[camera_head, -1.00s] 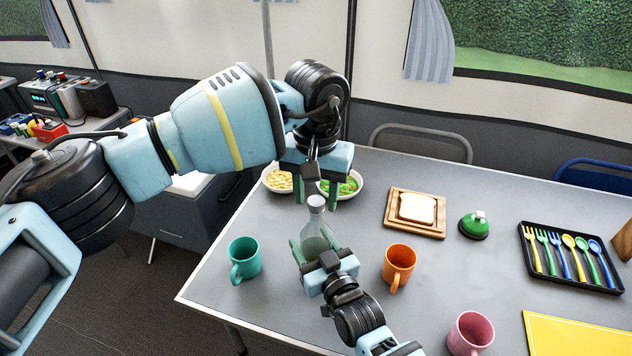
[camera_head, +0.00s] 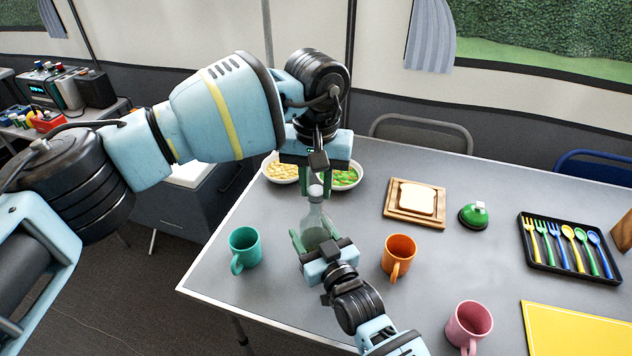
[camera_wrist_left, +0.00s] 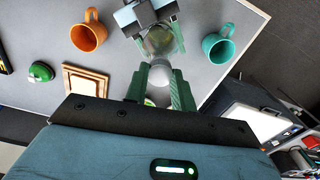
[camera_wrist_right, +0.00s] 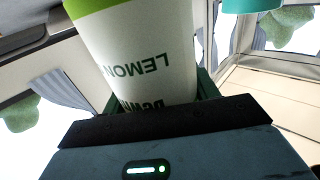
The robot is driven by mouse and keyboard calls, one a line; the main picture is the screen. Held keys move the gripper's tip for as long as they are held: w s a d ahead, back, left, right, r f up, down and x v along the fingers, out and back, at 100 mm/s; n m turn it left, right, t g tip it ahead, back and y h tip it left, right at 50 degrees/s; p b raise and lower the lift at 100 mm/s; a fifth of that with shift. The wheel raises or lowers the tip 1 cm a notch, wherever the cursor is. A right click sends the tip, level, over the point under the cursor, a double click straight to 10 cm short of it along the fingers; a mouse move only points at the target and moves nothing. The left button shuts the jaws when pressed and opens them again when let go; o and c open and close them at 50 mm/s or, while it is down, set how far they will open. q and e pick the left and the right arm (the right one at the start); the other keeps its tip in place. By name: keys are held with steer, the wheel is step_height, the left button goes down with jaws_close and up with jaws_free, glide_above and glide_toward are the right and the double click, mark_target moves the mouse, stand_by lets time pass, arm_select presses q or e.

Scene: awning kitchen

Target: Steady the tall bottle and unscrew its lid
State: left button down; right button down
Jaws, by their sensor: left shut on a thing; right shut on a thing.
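The tall bottle (camera_head: 315,222) stands near the table's left part, roughly upright, clear glass in the head view. My right gripper (camera_head: 317,240) is shut around its body from the near side. In the right wrist view the bottle's pale label (camera_wrist_right: 140,50) with dark lettering fills the space between the fingers. My left gripper (camera_head: 314,186) points down from above, shut on the pale lid (camera_head: 315,191) at the bottle's top. The left wrist view shows the lid (camera_wrist_left: 158,96) between the green fingers, with the bottle's body (camera_wrist_left: 160,42) beyond. Whether the lid has turned cannot be told.
A teal mug (camera_head: 244,249) stands left of the bottle and an orange mug (camera_head: 398,256) right. Two food bowls (camera_head: 349,178) sit behind it. A bread board (camera_head: 398,214), green dome (camera_head: 473,216), cutlery tray (camera_head: 530,257) and pink mug (camera_head: 468,325) are farther right.

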arm_select(q)
steer(key=n, duration=0.7)
steer(key=shift+n, duration=0.4)
steer(key=n, duration=1.2)
steer(key=shift+n, duration=0.3)
steer(key=n, duration=0.6)
steer(key=shift+r, duration=0.1)
steer(key=n, duration=0.6)
steer(key=shift+n, duration=0.3)
steer(key=n, duration=1.5)
steer(key=shift+n, duration=0.3)
steer(key=n, duration=0.4)
steer(key=shift+r, duration=0.5)
